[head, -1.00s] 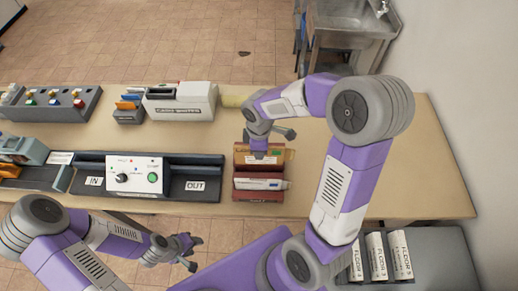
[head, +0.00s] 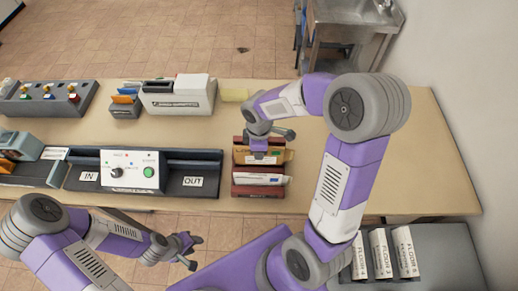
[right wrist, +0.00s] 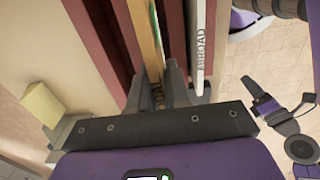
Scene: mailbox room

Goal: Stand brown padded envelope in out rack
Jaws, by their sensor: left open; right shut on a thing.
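The brown padded envelope (head: 280,157) is tan and held upright in my right gripper (head: 259,154). In the right wrist view its thin edge (right wrist: 157,38) runs between the two fingers. It stands between dark red dividers of the rack (head: 258,191), beside the OUT label; whether its lower edge touches the rack floor is hidden. A white lettered item (head: 258,179) stands in the slot nearer me and also shows in the right wrist view (right wrist: 198,45). My left gripper (head: 192,251) is open and empty, in front of the table's near edge.
Left of the rack is a grey unit with a control box (head: 130,171) and IN and OUT labels (head: 192,181). The table's right part (head: 425,160) is bare.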

